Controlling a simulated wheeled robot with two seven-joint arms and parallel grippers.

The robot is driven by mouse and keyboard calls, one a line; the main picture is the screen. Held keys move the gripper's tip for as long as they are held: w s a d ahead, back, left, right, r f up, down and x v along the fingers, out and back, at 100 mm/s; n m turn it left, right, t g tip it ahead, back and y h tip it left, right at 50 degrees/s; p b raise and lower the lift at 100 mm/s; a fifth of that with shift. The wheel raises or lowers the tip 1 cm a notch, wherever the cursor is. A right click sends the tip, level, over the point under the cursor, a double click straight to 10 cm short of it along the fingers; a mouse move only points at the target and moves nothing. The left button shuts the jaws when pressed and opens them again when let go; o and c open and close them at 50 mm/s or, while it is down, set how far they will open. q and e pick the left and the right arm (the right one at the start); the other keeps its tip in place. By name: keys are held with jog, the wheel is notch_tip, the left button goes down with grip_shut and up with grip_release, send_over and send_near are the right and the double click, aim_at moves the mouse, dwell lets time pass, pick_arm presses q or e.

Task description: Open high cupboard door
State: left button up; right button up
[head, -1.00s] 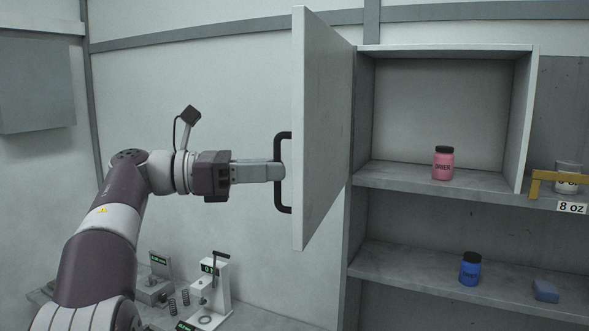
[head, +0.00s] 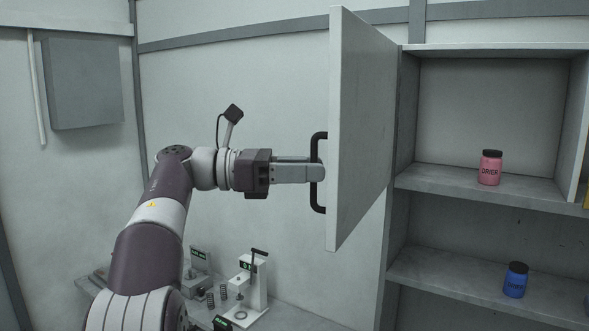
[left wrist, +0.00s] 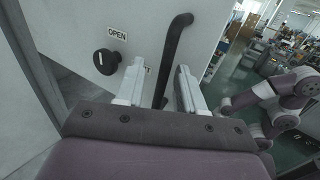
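The high cupboard door (head: 362,130) stands wide open, swung out from the left side of the upper compartment (head: 490,110). Its black bar handle (head: 316,172) faces left in the head view. My left gripper (head: 318,172) is at the handle's middle. In the left wrist view, the handle (left wrist: 175,55) runs between the two fingers (left wrist: 160,88), which stand apart with gaps beside the bar, so the gripper looks open around it. A black knob (left wrist: 101,62) and an "OPEN" label (left wrist: 116,35) also show on the door's face. My right gripper is not in view.
A pink jar (head: 490,168) stands on the upper shelf and a blue jar (head: 515,280) on the lower shelf. A bench with a small press (head: 248,285) and other devices lies below my arm. A grey wall box (head: 85,82) hangs at the left.

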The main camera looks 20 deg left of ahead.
pick_arm(q)
jog(key=v, duration=1.2)
jog(key=shift+a+f, duration=0.1)
jog(key=shift+a, duration=0.1)
